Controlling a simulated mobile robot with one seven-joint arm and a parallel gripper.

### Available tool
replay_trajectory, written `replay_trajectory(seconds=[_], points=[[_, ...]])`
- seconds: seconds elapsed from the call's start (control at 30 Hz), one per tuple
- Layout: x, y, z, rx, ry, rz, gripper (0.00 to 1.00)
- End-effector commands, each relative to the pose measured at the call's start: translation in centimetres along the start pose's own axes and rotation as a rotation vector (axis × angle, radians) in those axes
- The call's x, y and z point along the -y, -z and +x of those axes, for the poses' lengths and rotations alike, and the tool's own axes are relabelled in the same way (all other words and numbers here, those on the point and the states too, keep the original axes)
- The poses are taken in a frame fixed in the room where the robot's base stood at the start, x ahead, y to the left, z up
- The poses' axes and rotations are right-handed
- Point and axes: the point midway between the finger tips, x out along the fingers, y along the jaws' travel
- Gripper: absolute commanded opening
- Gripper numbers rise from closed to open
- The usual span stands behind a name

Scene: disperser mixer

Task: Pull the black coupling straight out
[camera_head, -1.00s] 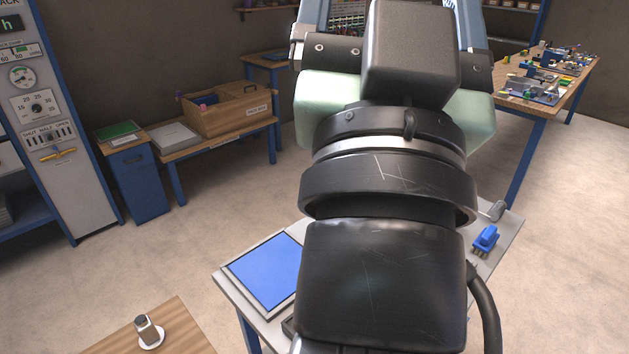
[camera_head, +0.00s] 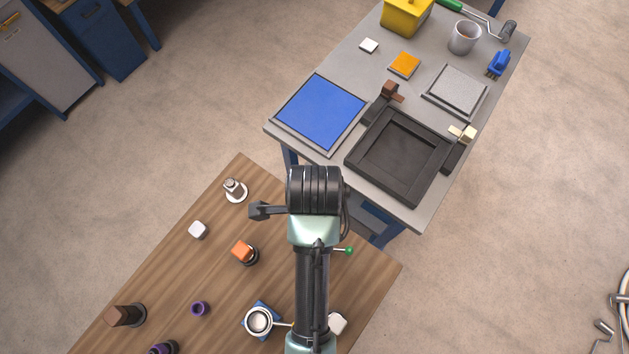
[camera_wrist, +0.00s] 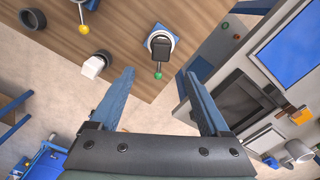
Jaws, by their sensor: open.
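In the wrist view, a black piece that looks like the black coupling (camera_wrist: 161,50) stands in a round white ring on a blue base (camera_wrist: 149,36). A thin rod with a green ball (camera_wrist: 158,76) sticks out from it toward me. My gripper (camera_wrist: 159,72) is open and empty. Its two blue fingers are spread, and the coupling shows beyond and between their tips, apart from both. In the head view my arm hides the coupling and my gripper's fingers; only the green ball (camera_head: 348,250) shows beside the arm.
The wooden table (camera_head: 215,265) also holds an orange-topped piece (camera_head: 243,250), a white block (camera_head: 198,230), a pot (camera_head: 258,320) and purple pieces. The grey table (camera_head: 440,205) beyond carries a black tray (camera_head: 362,160) and a blue panel (camera_head: 320,112).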

Motion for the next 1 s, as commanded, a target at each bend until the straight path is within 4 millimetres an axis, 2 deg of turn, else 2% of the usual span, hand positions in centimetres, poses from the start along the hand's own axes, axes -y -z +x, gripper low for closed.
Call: replay_trajectory(seconds=[0.6, 0.8, 1.0], points=[[0.1, 0.0, 10.5, 0.0, 0.001, -0.002, 0.8], [0.1, 0.0, 12.1, 0.0, 0.004, -0.002, 0.8], [0.1, 0.0, 12.4, 0.001, 0.005, -0.002, 0.8]])
